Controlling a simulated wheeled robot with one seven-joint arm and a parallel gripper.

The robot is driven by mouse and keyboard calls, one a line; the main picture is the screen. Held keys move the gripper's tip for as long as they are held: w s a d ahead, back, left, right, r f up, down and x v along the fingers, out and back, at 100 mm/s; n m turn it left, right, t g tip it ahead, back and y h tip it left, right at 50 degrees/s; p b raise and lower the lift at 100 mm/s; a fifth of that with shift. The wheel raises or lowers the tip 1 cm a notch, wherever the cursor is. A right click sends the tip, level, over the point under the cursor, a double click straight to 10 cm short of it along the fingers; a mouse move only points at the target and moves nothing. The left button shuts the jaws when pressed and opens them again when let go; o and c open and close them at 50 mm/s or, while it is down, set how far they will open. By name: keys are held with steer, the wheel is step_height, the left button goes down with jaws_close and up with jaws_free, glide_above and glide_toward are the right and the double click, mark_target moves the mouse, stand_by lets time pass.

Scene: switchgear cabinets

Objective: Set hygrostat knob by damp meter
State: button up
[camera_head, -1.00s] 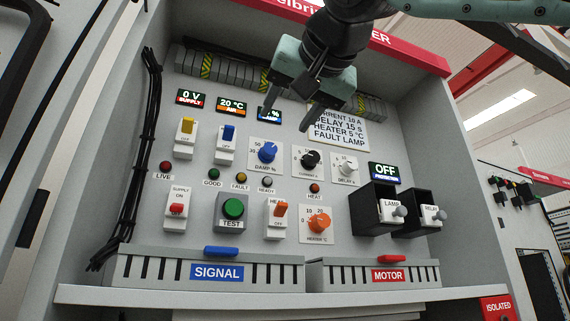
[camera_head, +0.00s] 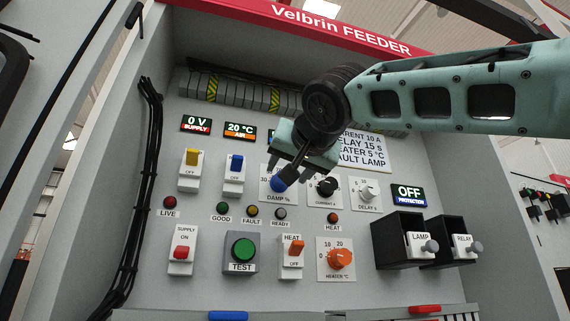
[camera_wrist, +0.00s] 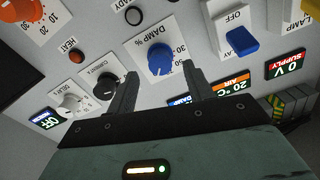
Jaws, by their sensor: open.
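The blue DAMP % knob (camera_head: 279,184) is on a white scale plate on the cabinet panel, partly covered by my gripper. In the wrist view the same knob (camera_wrist: 160,60) shows whole, with its scale numbers around it. My gripper (camera_head: 290,174) is open in front of this knob. In the wrist view its two fingers (camera_wrist: 157,80) point toward the knob, one to each side, with nothing held. Contact cannot be told. The damp meter (camera_head: 271,135) is almost wholly hidden behind my gripper. In the wrist view only part of its blue label (camera_wrist: 178,101) shows, and its reading is hidden.
The black CURRENT knob (camera_head: 325,186) and white DELAY knob (camera_head: 367,193) sit close on the right. A blue switch (camera_head: 235,168) is on the left. READY (camera_head: 280,213) and HEAT (camera_head: 333,218) lamps and the orange HEATER knob (camera_head: 341,258) are below.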

steer(key=p+x, duration=0.1)
steer(key=x, duration=0.2)
steer(key=shift+w+a, duration=0.1)
steer(key=shift+w, duration=0.15)
steer(key=c, duration=1)
